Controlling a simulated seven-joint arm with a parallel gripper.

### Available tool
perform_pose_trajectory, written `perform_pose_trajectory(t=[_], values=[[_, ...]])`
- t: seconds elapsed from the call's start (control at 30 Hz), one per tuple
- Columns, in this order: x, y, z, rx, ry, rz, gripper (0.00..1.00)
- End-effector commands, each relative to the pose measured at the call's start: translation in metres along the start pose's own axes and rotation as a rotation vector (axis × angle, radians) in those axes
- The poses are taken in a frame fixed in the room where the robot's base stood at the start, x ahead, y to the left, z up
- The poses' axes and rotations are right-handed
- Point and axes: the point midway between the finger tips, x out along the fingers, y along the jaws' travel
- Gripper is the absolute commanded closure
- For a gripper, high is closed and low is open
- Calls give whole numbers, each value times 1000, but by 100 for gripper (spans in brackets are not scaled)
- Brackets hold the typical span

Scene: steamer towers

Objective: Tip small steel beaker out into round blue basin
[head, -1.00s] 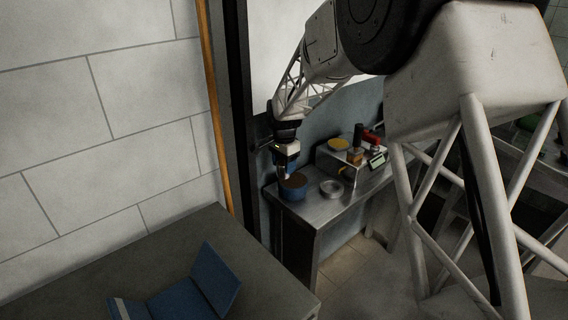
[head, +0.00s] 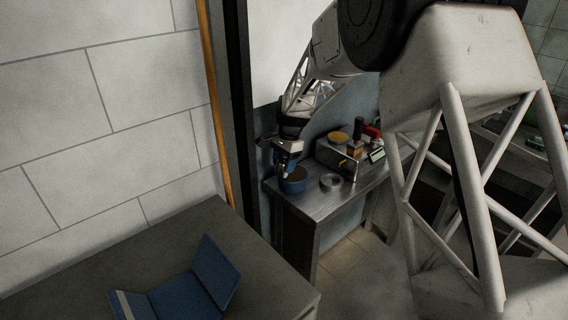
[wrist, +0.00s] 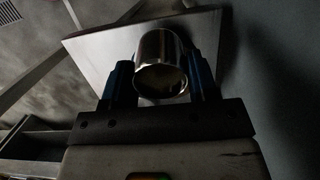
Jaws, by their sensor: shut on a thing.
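The round blue basin (head: 293,186) stands on the steel table near its left end. Brownish contents show inside it. My gripper (head: 285,170) is just above the basin, and its hand looks tilted. In the wrist view my gripper (wrist: 162,85) is shut on the small steel beaker (wrist: 160,68), a shiny cylinder between the two blue fingers. The beaker's round end faces the wrist camera. In the head view the beaker is too small and too covered by the hand to make out clearly. I cannot tell whether anything is leaving it.
A round metal dish (head: 331,182) sits on the steel table (head: 318,204) right of the basin. A scale-like box (head: 341,160) with a yellow disc (head: 338,137), jars and a red item stands behind. A blue folded object (head: 190,290) lies on the near grey counter (head: 110,255).

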Motion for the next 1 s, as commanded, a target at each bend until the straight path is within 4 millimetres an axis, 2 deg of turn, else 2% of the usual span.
perform_pose_trajectory(t=[0.63,1.0], values=[[-1,0,-6,3,-572,0,89],[-2,0,-4,0,-567,0,89]])
